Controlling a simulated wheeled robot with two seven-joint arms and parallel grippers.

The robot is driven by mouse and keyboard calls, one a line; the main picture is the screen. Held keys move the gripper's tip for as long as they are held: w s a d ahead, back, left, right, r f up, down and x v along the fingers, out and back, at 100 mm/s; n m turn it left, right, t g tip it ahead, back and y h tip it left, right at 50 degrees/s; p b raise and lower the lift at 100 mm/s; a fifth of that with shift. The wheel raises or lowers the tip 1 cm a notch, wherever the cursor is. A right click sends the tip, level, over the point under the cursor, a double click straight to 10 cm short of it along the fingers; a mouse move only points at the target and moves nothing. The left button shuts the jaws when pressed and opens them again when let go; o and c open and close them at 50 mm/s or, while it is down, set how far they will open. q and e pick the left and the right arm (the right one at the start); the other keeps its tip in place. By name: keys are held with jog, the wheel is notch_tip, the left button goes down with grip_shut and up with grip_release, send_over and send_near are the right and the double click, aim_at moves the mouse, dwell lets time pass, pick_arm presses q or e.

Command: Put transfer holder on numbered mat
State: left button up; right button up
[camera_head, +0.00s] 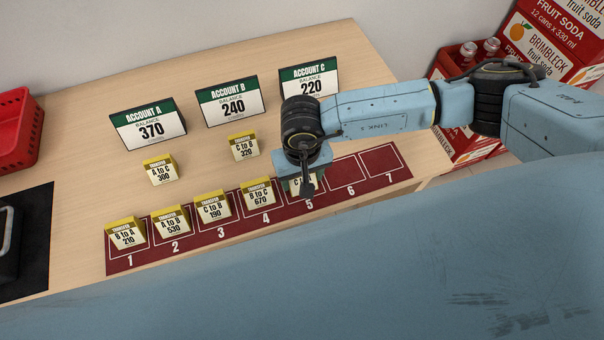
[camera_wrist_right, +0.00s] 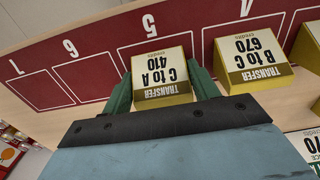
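The numbered mat (camera_head: 225,244) is dark red with slots 1 to 7. Yellow-topped transfer holders stand on slots 1 to 4: B to A 210 (camera_head: 126,234), A to B 530 (camera_head: 170,220), C to B 190 (camera_head: 212,206) and B to C 670 (camera_head: 258,192). My right gripper (camera_wrist_right: 162,85) has its green fingers on both sides of the C to A 410 holder (camera_wrist_right: 163,72), seemingly against it, at slot 5. The arm partly hides this holder in the head view. Two holders stand off the mat: A to C 300 (camera_head: 161,171) and a 320 one (camera_head: 243,147). My left gripper is not in view.
Signs for Account A (camera_head: 148,125), Account B (camera_head: 232,102) and Account C (camera_head: 310,80) stand behind the holders. Slots 6 and 7 are empty. A red basket (camera_head: 17,128) and a black mat (camera_head: 38,235) lie at left. Soda boxes (camera_head: 550,35) are beyond the counter's right edge.

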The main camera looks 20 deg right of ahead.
jog(key=o, duration=0.4)
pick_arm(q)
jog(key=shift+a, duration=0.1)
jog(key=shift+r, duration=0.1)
pick_arm(e)
jog(key=shift+r, duration=0.2)
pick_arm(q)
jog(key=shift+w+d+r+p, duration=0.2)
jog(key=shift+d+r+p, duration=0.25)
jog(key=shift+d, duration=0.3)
pick_arm(e)
jog(key=shift+r, duration=5.95)
